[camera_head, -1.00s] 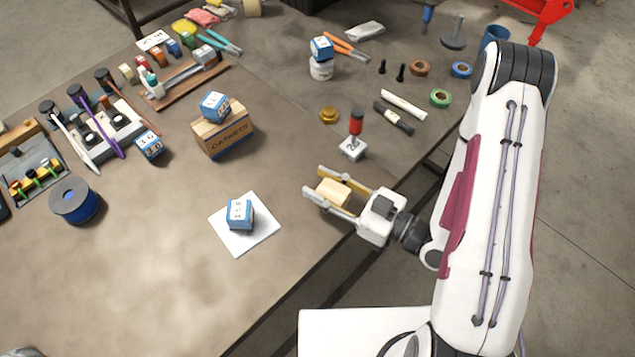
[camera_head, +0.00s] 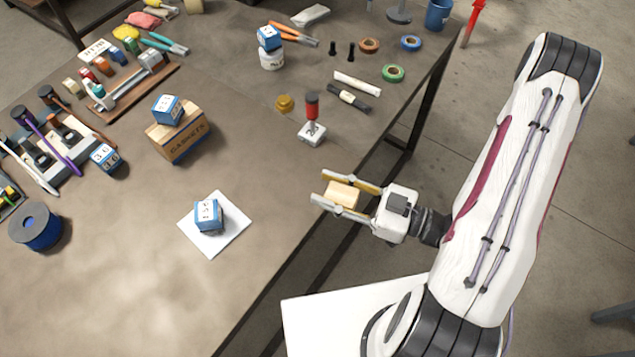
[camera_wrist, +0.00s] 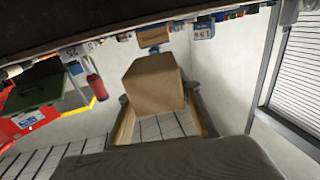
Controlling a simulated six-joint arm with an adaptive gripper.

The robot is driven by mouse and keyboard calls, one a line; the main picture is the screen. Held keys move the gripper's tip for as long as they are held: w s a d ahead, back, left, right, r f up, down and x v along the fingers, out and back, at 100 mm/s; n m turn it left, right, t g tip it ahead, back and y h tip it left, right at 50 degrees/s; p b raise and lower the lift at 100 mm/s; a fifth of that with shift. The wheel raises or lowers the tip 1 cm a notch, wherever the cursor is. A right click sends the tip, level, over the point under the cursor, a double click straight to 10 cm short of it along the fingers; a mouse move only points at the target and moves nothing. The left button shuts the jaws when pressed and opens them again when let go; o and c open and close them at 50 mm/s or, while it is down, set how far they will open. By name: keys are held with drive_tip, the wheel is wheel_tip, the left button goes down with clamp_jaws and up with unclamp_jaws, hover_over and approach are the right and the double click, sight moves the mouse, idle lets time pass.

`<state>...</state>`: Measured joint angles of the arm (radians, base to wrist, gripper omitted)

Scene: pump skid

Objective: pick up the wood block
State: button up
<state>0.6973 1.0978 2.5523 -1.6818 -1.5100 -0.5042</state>
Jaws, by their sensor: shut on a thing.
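The wood block (camera_head: 341,194) is a small tan block held between the two fingers of my gripper (camera_head: 338,192). In the head view the gripper is shut on it, near the table's right edge and apart from the things on the table. In the wrist view the block (camera_wrist: 153,85) fills the space between the fingertips (camera_wrist: 158,104), and its near faces show plain brown. The fingers hide parts of its sides.
The table (camera_head: 140,270) holds a white sheet (camera_head: 228,236) with a blue numbered block (camera_head: 208,214), a gaskets box (camera_head: 180,140), and a red-handled tool on a white base (camera_head: 311,136) near the gripper.

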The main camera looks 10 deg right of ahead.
sight(357, 200)
drive_tip(key=shift+v, duration=3.4)
